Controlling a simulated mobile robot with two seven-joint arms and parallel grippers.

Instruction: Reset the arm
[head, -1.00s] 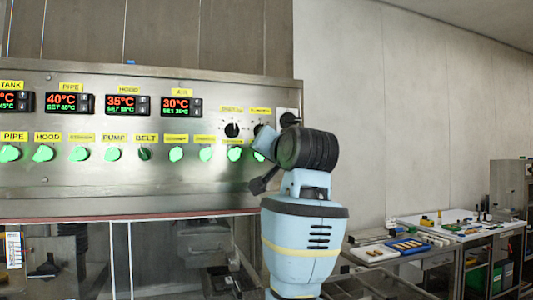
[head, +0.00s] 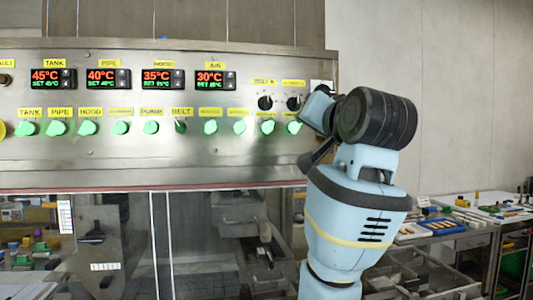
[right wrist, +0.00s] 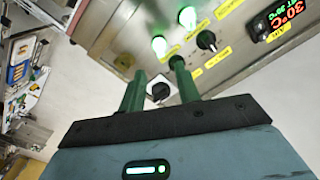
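My right arm (head: 345,215) stands in front of the right end of the steel control panel (head: 130,160). Its wrist hides part of the panel edge and the gripper's fingertips in the head view. In the right wrist view my right gripper (right wrist: 157,72) has its two green fingers apart. A black knob on a pale plate (right wrist: 158,89) shows in the gap between them; nothing appears gripped, and I cannot tell how far the fingers are from the panel. My left gripper is not in view.
The panel carries temperature displays (head: 209,79), a row of green knobs (head: 150,127) and black dials (head: 265,102). Glazed machine bays (head: 210,240) lie below. A workbench with tools (head: 440,225) stands at the right. Bare wall (head: 440,70) and open space lie right of the panel.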

